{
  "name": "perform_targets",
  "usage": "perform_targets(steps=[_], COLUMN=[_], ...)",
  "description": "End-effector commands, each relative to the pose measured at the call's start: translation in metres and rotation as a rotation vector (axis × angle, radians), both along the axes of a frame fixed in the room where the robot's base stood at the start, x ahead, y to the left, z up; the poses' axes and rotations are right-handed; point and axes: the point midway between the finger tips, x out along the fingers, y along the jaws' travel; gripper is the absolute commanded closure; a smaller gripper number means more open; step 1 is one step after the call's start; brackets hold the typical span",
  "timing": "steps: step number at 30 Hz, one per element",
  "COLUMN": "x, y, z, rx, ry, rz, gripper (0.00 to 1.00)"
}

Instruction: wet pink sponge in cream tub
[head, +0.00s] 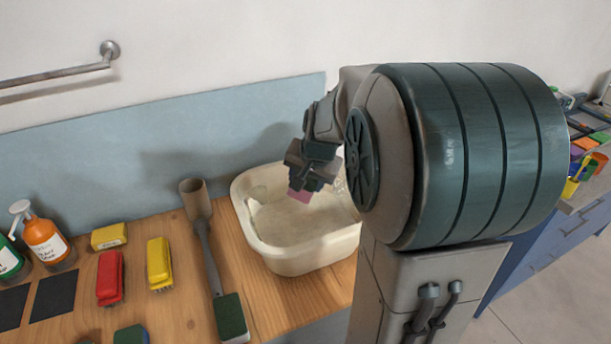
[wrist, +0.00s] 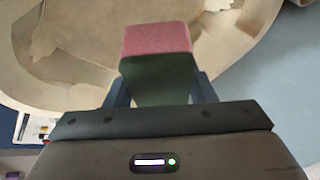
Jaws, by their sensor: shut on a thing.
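The cream tub (head: 298,260) stands on the wooden counter, and its inside shows pale and wet-looking. It also fills much of the wrist view (wrist: 80,88). The pink sponge (head: 300,194) is held in my gripper (head: 316,180), over the tub's opening. In the wrist view the sponge (wrist: 157,40) shows a pink face and a dark green side between the two fingers of my gripper (wrist: 160,88). My gripper is shut on it. I cannot tell whether the sponge touches the water or tub floor. My arm hides the tub's right side.
A long-handled scrubber (head: 208,245) lies left of the tub. A wall rail (head: 60,77) is above. A blue cabinet (head: 560,240) is at right.

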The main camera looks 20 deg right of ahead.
Motion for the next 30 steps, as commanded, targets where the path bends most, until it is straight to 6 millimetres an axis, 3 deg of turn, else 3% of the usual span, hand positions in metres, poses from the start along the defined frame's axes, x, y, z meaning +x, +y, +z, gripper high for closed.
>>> perform_targets(steps=[1, 15, 30], x=[0.000, 0.000, 0.000], y=[0.000, 0.001, 0.001], z=[-0.011, -0.055, -0.060], rx=[0.000, -0.001, 0.000], ry=[0.000, 0.000, 0.000], rz=[0.001, 0.002, 0.001], gripper=[0.68, 0.68, 0.68])
